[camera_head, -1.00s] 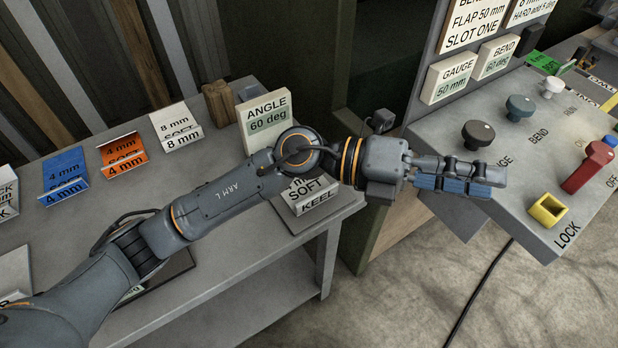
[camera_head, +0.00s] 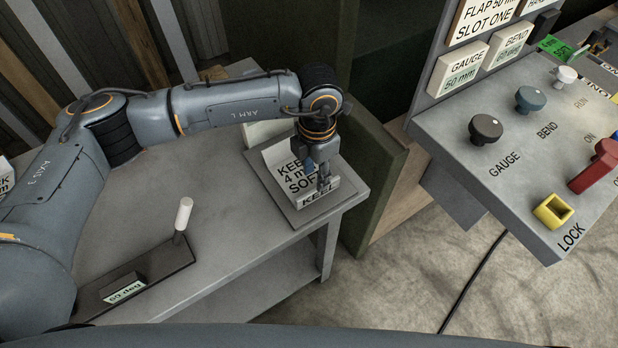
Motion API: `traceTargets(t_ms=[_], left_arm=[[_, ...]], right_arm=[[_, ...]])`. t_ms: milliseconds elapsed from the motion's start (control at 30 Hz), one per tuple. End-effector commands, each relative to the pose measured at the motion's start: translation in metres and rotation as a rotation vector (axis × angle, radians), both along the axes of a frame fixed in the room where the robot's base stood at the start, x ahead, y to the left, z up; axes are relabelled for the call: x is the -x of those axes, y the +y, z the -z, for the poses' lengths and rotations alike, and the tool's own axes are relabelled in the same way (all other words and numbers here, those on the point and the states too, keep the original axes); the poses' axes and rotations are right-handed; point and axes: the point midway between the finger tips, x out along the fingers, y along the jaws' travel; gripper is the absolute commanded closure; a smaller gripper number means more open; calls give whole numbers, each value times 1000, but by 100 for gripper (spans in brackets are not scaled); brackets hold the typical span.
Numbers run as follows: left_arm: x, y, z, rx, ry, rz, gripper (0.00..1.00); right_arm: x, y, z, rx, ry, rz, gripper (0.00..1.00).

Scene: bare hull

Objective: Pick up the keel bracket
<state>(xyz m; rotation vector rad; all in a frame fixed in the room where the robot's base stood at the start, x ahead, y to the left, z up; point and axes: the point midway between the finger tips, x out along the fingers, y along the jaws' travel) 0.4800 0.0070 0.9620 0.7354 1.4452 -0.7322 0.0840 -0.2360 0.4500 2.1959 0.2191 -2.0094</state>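The keel bracket (camera_head: 286,177) is a bent whitish plate lettered "KEEL 4 mm SOFT", with "KEEL" on its raised front flap. It lies on a grey square pad (camera_head: 300,215) at the right end of the bench. My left gripper (camera_head: 323,187) points down at the bracket's right part, with its fingertips at the top of the flap. It overlaps the lettering. The fingers are small and dark, and I cannot tell if they are apart or closed on the flap. My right gripper is not in view.
A grey bench (camera_head: 215,215) holds a dark fixture (camera_head: 150,275) with a white-handled lever (camera_head: 183,215) and a "60 deg" label. A control panel (camera_head: 490,140) with knobs, a red lever (camera_head: 597,165) and a yellow lock socket (camera_head: 553,211) stands at right.

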Motion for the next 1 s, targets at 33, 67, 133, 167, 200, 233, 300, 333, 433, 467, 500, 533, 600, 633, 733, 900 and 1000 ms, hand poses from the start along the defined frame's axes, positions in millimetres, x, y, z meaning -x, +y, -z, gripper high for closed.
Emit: traceTargets(t_ms=[33, 67, 133, 167, 200, 233, 300, 333, 433, 467, 500, 533, 600, 633, 733, 900, 1000], left_arm=[[0, 0, 5, 0, 2, 0, 63], [0, 0, 9, 1, 1, 0, 63], [0, 0, 13, 1, 1, 1, 63], [0, -1, 15, 1, 1, 2, 63], [1, -1, 16, 1, 1, 2, 63], [1, -2, 18, 2, 1, 2, 63], [1, -4, 25, 1, 3, 2, 63], [1, -5, 29, 1, 3, 2, 63], [0, -8, 45, 1, 3, 1, 63], [0, -7, 51, 1, 4, 1, 63], [0, -7, 56, 2, 2, 1, 63], [0, -7, 59, 1, 2, 1, 63], [-1, -7, 65, 1, 2, 1, 63], [-1, -7, 66, 2, 1, 0, 63], [-1, -7, 68, 2, 0, 1, 63], [-1, -7, 68, 2, 0, 1, 73], [-1, -7, 68, 2, 0, 1, 94]], right_arm=[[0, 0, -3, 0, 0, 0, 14], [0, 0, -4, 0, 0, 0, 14], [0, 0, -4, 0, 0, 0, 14], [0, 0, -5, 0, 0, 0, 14], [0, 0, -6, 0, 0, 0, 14], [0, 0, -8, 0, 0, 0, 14], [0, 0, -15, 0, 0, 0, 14], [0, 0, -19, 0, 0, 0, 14], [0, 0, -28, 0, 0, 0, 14], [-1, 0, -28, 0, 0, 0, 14], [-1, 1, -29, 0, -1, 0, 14], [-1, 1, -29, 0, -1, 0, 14], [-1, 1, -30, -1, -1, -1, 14], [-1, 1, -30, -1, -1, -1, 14], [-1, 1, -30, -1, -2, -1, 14], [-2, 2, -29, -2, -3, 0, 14], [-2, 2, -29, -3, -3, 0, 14]])
